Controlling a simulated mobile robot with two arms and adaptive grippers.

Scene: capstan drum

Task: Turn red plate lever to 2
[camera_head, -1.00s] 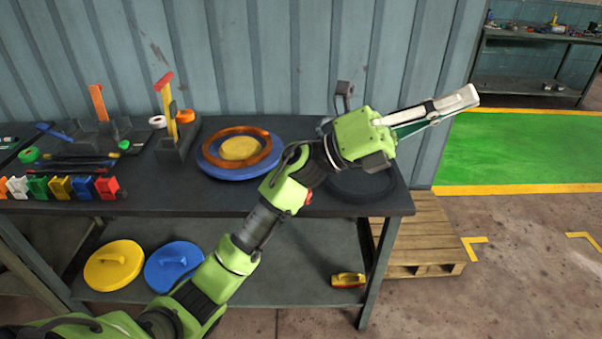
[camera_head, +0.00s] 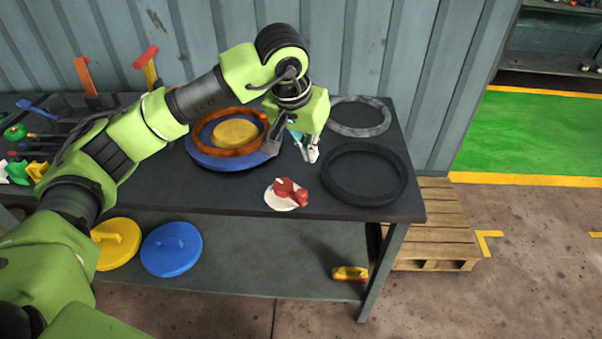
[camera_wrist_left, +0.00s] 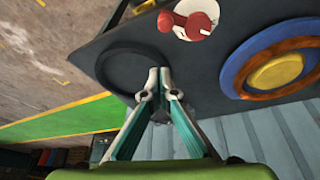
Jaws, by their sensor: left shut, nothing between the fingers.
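A red lever (camera_head: 290,190) sits on a round white plate (camera_head: 281,201) near the front edge of the dark workbench. Any numbers on the plate are too small to read. It also shows at the top of the left wrist view, as the red lever (camera_wrist_left: 200,20) on its white plate. My left gripper (camera_head: 312,157) points down above the bench, behind and slightly right of the lever, apart from it. Its fingers (camera_wrist_left: 158,72) are shut with nothing between them. My right gripper is not in view.
A black ring (camera_head: 363,174) lies right of the lever, and a grey ring (camera_head: 357,117) lies behind it. A blue disc (camera_head: 215,161) with an orange ring (camera_head: 228,150) is left of my gripper. Red-topped uprights (camera_head: 146,57) stand at the back left.

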